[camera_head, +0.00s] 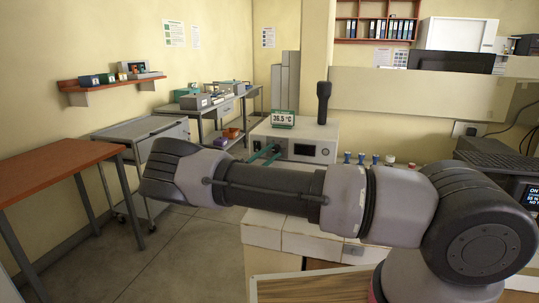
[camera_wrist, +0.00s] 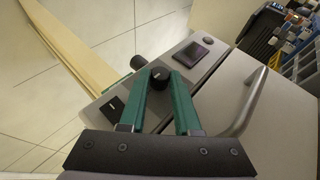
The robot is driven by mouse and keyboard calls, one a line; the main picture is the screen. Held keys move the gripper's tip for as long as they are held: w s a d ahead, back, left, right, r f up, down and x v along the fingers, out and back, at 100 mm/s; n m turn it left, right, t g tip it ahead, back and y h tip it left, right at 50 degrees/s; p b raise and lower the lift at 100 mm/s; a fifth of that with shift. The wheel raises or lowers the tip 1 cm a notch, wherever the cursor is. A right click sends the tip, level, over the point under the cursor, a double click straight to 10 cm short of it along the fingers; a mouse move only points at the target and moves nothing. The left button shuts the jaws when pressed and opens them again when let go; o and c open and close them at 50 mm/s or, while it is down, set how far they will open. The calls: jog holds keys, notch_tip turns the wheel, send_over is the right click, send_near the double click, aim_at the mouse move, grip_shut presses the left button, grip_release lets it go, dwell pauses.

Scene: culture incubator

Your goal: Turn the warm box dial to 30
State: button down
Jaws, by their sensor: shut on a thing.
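The warm box (camera_head: 315,135) is a pale box on the bench in the head view. A green-framed display (camera_head: 283,118) on top of it reads 36.5 °C. My gripper (camera_head: 272,150) has green fingers that reach its front panel from the front left. In the wrist view the black round dial (camera_wrist: 160,78) sits between the fingertips of my gripper (camera_wrist: 162,76), which is shut on it. The panel also has a black switch (camera_wrist: 115,107), a dark screen (camera_wrist: 192,53) and a round button (camera_wrist: 209,38). The dial's markings are too small to read.
A curved metal handle (camera_wrist: 250,103) stands out close to the right finger in the wrist view. Several small capped bottles (camera_head: 375,160) stand right of the box. An orange-topped table (camera_head: 60,175) is at the left. The floor between is clear.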

dwell(0.3)
jog(key=c, duration=0.6)
grip_release()
jog(key=v, duration=1)
jog(key=shift+a+f, duration=0.25)
jog(key=shift+a, duration=0.1)
